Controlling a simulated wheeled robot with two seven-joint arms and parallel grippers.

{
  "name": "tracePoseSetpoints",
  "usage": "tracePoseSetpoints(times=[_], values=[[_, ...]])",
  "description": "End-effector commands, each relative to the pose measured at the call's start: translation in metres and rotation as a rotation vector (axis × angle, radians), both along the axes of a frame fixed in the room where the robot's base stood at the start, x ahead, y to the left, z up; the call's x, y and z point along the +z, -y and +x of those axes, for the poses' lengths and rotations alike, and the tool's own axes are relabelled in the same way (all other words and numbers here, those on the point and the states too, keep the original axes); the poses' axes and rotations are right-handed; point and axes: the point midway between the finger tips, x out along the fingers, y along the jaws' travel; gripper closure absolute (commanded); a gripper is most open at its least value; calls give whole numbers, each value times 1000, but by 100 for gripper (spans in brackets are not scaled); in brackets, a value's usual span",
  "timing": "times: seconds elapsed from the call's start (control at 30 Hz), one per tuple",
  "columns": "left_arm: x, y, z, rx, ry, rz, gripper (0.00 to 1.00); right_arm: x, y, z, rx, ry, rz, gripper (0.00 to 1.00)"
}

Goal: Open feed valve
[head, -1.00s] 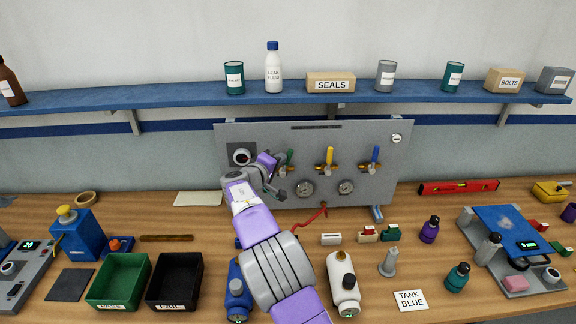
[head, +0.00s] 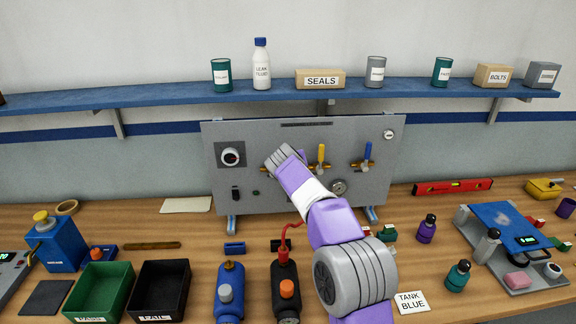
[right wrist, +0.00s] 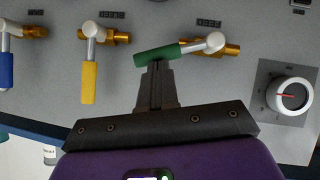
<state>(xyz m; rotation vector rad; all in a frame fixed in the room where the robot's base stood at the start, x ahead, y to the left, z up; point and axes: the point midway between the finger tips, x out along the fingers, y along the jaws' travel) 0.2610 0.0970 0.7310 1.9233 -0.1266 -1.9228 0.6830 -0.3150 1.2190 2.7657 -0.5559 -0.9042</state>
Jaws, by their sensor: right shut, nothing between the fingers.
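The green valve handle (right wrist: 160,53) sits on a brass fitting (right wrist: 232,48) on the grey panel (right wrist: 140,20). In the right wrist view it lies nearly level, crosswise to the yellow handle (right wrist: 89,82) and the blue handle (right wrist: 6,70), which lie along the picture's height. My right gripper (right wrist: 157,68) is shut and empty, its tips at the green handle, seemingly touching it. In the head view my right wrist hides the green handle; the yellow handle (head: 321,154) and blue handle (head: 367,152) stand upright. My left gripper is not in view.
A dial (head: 231,157) is on the panel's left and a gauge (head: 338,187) is below the handles. Bottles, including a blue one (head: 230,290), stand on the bench in front. Green (head: 103,287) and black (head: 160,287) bins stand front left. A shelf (head: 150,97) runs above.

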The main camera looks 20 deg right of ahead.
Motion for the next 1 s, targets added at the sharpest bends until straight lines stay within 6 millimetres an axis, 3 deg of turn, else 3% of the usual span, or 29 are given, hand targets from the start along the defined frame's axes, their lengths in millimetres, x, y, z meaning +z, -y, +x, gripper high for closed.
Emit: tracePoseSetpoints(times=[0.3, 1.0], values=[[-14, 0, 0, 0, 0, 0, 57, -15, 10, -3, 0, 63, 198, 100], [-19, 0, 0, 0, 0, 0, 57, -21, 14, -5, 0, 60, 190, 100]])
